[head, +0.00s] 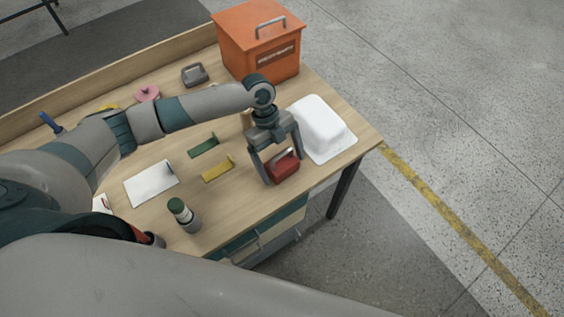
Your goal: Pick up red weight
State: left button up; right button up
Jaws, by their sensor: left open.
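The red weight (284,167) is a small red block with a handle on top, on the wooden table near its front edge. My left gripper (280,172) points down at the red weight, with its two fingers apart on either side of it. The gripper is open, and I cannot tell whether a finger touches the weight. The upper part of the weight is partly hidden by the gripper. My right gripper is not in view.
A white tub shell (322,128) lies just right of the gripper. An orange box (258,45) stands at the back right. A grey weight (194,75), green bracket (203,147), yellow bracket (217,170), white sheet (151,184) and green-capped bottle (183,212) are on the table (235,205).

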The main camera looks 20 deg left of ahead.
aim_at(283, 155)
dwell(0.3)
pick_arm(q)
jog(key=c, duration=1.7)
jog(key=shift+w+r, duration=0.15)
jog(key=c, duration=0.5)
jog(key=shift+o, duration=0.2)
jog(key=shift+r, duration=0.15)
jog(key=shift+r+b, duration=0.6)
jog(key=shift+r, duration=0.25)
jog(key=shift+r+b, duration=0.45)
jog(key=shift+r, duration=0.5)
jog(key=s+d+r+b, duration=0.3)
jog(key=s+d+r, duration=0.4)
jog(key=d, duration=0.2)
jog(key=shift+d, duration=0.2)
jog(key=shift+s, duration=0.1)
